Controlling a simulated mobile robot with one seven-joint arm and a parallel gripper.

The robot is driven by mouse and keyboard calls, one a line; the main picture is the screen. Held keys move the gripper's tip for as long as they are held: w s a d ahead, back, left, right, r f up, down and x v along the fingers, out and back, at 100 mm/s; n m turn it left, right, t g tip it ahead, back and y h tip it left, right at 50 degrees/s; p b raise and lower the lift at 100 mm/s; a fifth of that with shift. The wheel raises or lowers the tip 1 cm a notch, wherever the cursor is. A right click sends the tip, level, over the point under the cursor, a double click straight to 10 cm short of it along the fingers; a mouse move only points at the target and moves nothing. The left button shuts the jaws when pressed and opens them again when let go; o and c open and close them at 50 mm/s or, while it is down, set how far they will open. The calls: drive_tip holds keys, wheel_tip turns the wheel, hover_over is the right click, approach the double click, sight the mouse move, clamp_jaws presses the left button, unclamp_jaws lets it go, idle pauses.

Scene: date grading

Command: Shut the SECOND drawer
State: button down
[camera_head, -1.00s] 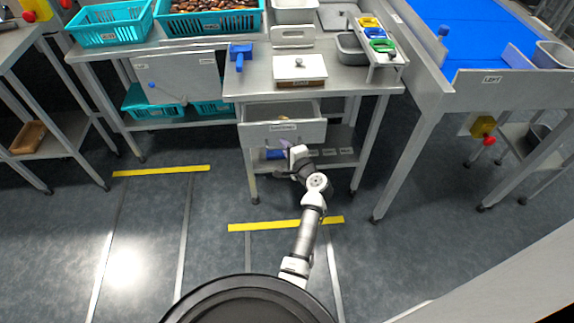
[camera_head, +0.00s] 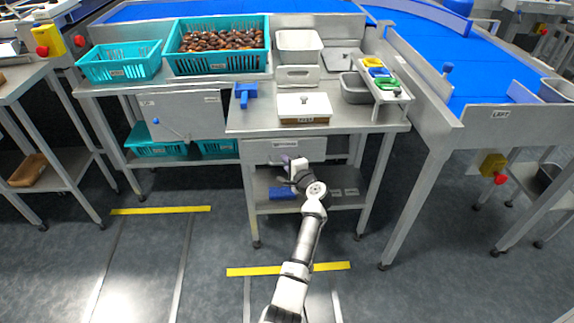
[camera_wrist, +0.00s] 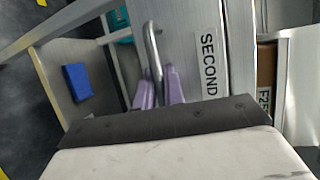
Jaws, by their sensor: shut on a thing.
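The SECOND drawer front (camera_head: 258,151) is under the top of the middle steel table; no open interior shows above it in the head view. In the wrist view the drawer front (camera_wrist: 185,40) carries a label reading SECOND and a curved metal bar handle (camera_wrist: 151,45). My gripper (camera_head: 289,162) is at the drawer front. Its purple fingers (camera_wrist: 159,88) are shut on the handle's lower part in the wrist view. The fingertips are small and partly hidden by my wrist in the head view.
On the table top (camera_head: 240,121) are a lidded white box (camera_head: 303,108), a blue tool (camera_head: 245,91), a grey bin (camera_head: 355,88) and a rack of coloured items (camera_head: 385,83). A lower shelf (camera_head: 330,200) holds a blue block (camera_head: 282,193). The floor in front is clear.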

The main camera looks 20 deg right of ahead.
drive_tip(key=c, duration=1.8)
unclamp_jaws()
drive_tip(key=shift+w+r, duration=0.2)
drive_tip(key=shift+r, duration=0.05)
drive_tip(key=shift+o, duration=0.2)
drive_tip(key=shift+s, duration=0.1)
drive_tip(key=shift+s, duration=0.25)
drive_tip(key=v, duration=1.3)
drive_tip(key=shift+s+f+b, duration=0.2)
drive_tip(key=shift+f+b, duration=0.05)
drive_tip(key=shift+b, duration=0.05)
